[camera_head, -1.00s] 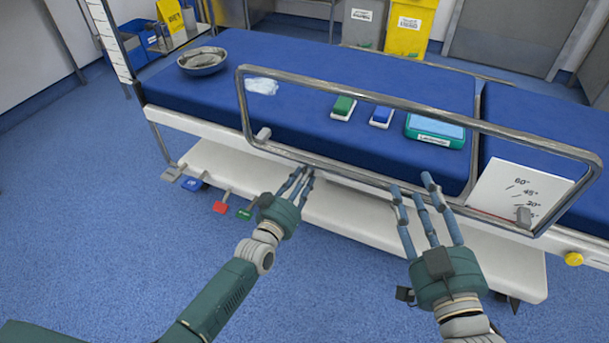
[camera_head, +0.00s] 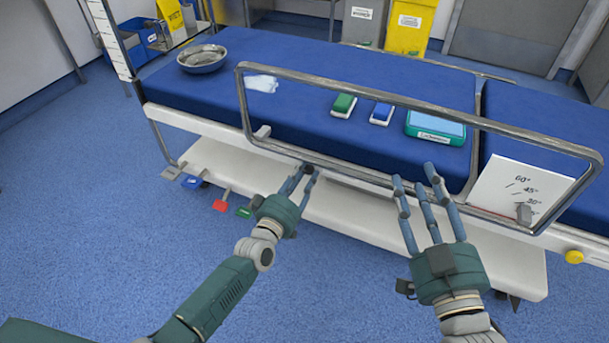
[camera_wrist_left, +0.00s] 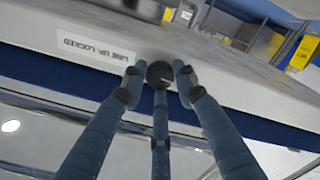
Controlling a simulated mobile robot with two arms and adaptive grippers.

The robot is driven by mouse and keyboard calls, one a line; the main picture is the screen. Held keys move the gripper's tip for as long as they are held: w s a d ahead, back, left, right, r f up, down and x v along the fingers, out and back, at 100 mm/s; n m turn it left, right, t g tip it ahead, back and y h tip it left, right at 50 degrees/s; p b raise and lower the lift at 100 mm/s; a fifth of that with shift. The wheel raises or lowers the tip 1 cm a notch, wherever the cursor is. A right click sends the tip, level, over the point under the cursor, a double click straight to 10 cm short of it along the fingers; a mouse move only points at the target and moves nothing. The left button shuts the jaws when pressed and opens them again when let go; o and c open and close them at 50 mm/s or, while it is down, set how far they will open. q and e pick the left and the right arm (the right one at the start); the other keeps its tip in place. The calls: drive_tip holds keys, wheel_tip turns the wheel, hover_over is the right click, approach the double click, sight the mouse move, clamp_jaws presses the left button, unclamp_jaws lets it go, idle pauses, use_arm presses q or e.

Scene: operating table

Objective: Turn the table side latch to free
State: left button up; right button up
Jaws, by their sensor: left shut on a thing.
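The side latch shows in the left wrist view as a small dark round knob (camera_wrist_left: 160,74) on the pale side of the table. A white label (camera_wrist_left: 96,46) reading "LINE UP: LOCKED" appears upside down beside it. My left gripper (camera_head: 302,172) is at the table's near side, below the rail. In the wrist view its fingers (camera_wrist_left: 160,88) are closed around the knob. The knob's angle cannot be told, and the hand hides it in the head view. My right gripper (camera_head: 422,182) has its fingers spread and empty, in front of the rail on the right.
A metal side rail (camera_head: 400,100) stands along the blue table (camera_head: 290,60). An angle card (camera_head: 515,190) and a yellow knob (camera_head: 574,257) are at the right. Coloured pedals, including a red one (camera_head: 220,205), sit low at the left. The floor in front is clear.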

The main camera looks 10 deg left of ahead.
use_arm(q)
drive_tip(key=shift+w+a+r+n, duration=0.2)
drive_tip(key=shift+a+r+n, duration=0.05)
drive_tip(key=shift+r+n, duration=0.1)
drive_tip(key=o, duration=1.1)
drive_tip(key=shift+o, duration=0.2)
drive_tip(key=shift+s+f, duration=0.1)
drive_tip(key=shift+f, duration=0.05)
drive_tip(key=shift+s+f, duration=0.1)
drive_tip(key=shift+s, duration=0.15)
drive_tip(key=v, duration=1.1)
drive_tip(key=shift+s, duration=0.25)
drive_tip(key=shift+a, duration=0.1)
